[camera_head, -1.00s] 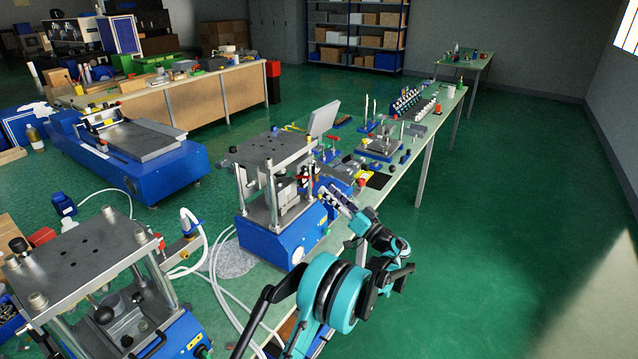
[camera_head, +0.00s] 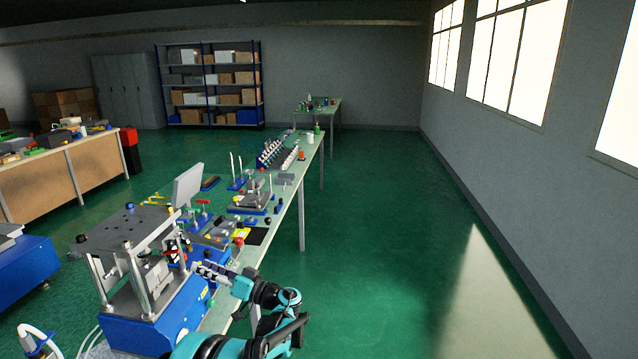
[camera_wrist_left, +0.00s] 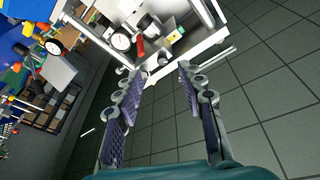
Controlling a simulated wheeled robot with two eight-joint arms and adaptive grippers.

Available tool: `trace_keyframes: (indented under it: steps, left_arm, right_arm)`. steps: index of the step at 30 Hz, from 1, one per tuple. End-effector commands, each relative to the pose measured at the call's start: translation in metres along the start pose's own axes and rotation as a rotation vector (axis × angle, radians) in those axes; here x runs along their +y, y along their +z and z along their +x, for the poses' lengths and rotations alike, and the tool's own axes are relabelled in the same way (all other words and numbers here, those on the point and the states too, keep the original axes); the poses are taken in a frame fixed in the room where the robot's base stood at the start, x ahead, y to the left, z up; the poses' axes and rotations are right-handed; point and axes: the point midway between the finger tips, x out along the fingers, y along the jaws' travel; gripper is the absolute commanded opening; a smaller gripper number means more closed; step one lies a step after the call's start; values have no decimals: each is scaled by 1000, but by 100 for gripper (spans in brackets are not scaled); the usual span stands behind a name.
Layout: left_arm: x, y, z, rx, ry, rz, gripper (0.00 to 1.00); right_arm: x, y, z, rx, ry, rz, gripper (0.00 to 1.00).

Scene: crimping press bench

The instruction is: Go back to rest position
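My left gripper (camera_head: 212,273) reaches in from the bottom of the head view, beside the blue crimping press (camera_head: 152,309) at the front of the bench. In the left wrist view my left gripper (camera_wrist_left: 158,78) has its two fingers wide apart with nothing between them. Dark tiled floor and the edge of a light frame show beyond the fingertips. The press has a grey top plate (camera_head: 125,230) on metal posts. My right gripper is in neither view.
The bench (camera_head: 286,210) runs away from me with a monitor (camera_head: 188,186), fixtures and small parts on it. A wooden workbench (camera_head: 75,172) stands at the left. Blue-framed shelves (camera_head: 205,85) stand at the back wall. The green floor right of the bench is clear.

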Motion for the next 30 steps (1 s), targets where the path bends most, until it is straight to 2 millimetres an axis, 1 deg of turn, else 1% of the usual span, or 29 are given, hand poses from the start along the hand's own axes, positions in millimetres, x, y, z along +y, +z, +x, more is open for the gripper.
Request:
trace_keyframes:
  steps: [1,3,5,8,11,14,17,18,20,21,23,24,27,30]
  left_arm:
    - [-14,0,5,-52,42,28,39]
    - [-30,7,7,-137,123,76,39]
    - [-44,14,6,-205,199,114,39]
    - [-69,29,-4,-306,331,169,39]
    - [-93,47,-22,-393,472,210,39]
    - [-119,68,-48,-467,617,238,39]
    - [-143,89,-80,-525,767,250,39]
    - [-152,98,-94,-544,827,252,39]
    - [-166,111,-116,-568,918,248,39]
    - [-175,120,-132,-581,978,243,39]
    - [-187,133,-156,-597,1067,230,39]
    - [-195,141,-172,-604,1124,218,39]
    - [-210,158,-210,-612,1254,182,39]
    - [-221,171,-239,-610,1354,144,39]
  right_arm:
    - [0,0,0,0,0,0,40]
    - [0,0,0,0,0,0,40]
    - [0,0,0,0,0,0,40]
    - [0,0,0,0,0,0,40]
    - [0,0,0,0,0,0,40]
    - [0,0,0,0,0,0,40]
    - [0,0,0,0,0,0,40]
    - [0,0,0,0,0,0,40]
    - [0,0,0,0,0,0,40]
    - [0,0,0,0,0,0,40]
    - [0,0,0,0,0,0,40]
    - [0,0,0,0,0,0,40]
    - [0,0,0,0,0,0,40]
    - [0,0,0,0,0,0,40]
